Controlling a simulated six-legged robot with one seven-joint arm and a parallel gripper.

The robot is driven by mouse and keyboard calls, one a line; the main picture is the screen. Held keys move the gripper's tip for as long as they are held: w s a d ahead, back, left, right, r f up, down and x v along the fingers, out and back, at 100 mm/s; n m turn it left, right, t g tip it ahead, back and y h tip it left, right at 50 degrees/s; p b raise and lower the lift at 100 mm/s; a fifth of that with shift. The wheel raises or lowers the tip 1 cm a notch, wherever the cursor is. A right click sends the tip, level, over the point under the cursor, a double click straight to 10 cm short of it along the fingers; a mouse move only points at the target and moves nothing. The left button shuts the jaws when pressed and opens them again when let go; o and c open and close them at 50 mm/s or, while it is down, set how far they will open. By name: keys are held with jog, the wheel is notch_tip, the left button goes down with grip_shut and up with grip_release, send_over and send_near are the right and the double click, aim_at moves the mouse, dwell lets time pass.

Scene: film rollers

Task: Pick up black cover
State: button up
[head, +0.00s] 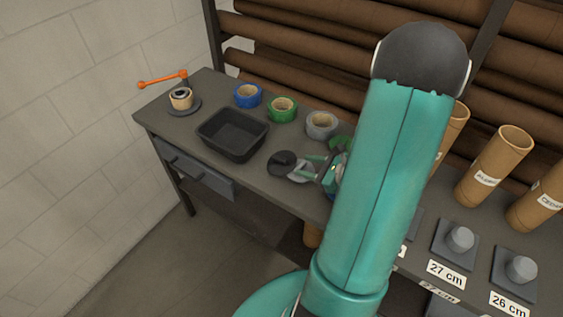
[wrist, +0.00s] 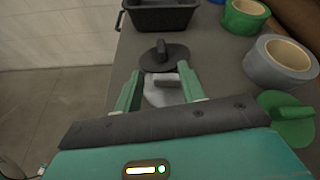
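The black cover (head: 281,161) is a flat dark disc with a raised handle, lying on the table right of the black bin. In the wrist view the black cover (wrist: 156,58) lies just beyond my fingertips, its left part clear. My gripper (wrist: 160,72) is open, with its two green fingers spread apart and nothing clamped. It also shows in the head view (head: 309,166), to the right of the black cover. A light grey cover (wrist: 162,92) with a handle lies between and below the fingers, nearer to me than the black one. I cannot tell whether the fingers touch it.
A green cover (wrist: 287,116) lies to the right of my gripper. The black bin (head: 233,134) stands left of the black cover. Blue (head: 248,95), green (head: 282,108) and grey (head: 321,124) tape rolls stand behind. The table's front edge is close by.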

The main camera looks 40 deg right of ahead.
aim_at(287, 161)
jog(key=x, duration=0.6)
jog(key=shift+w+d+f, duration=0.15)
jog(key=shift+w, duration=0.1)
grip_shut()
